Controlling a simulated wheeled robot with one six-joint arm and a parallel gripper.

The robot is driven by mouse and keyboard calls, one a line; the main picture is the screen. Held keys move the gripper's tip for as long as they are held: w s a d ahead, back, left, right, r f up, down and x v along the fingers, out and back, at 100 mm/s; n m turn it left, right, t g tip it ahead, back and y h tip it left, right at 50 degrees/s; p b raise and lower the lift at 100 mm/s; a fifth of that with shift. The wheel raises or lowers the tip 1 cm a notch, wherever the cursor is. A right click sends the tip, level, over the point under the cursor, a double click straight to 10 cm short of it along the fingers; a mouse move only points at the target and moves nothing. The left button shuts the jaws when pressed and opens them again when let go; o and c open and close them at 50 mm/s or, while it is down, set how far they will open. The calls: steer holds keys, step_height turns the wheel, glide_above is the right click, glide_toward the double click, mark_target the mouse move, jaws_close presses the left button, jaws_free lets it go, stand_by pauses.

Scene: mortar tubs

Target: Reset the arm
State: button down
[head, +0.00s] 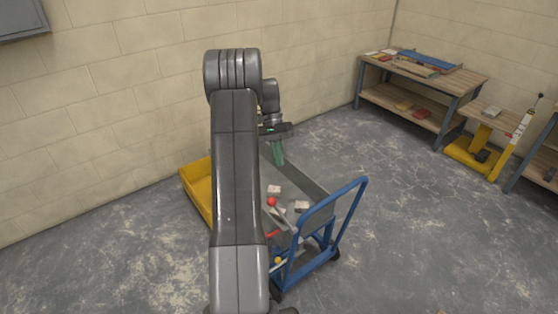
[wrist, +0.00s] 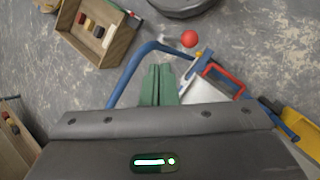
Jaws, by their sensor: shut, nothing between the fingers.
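My gripper (head: 280,162) hangs from my raised arm above the grey deck of a blue-handled cart (head: 352,192). Its green fingers point down and are together, with nothing between them. The fingers (wrist: 158,70) also show shut and empty in the wrist view, in front of the cart's blue handle rail (wrist: 130,70). My upper arm hides part of the cart and of what lies on it in the head view.
A red ball-topped lever (head: 272,202) and small blocks (head: 302,207) are on or by the cart. A yellow tub (head: 197,190) stands left, near the wall. A workbench (head: 420,95) stands at the back right. A wooden crate (wrist: 118,45) shows in the wrist view. Floor right of the cart is clear.

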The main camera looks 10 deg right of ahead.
steer(key=s+a+f, duration=0.2)
steer(key=s+f, duration=0.2)
steer(key=f, duration=0.6)
steer(key=shift+s+f+p, duration=0.25)
steer(key=shift+f+p, duration=0.05)
steer(key=shift+f, duration=0.1)
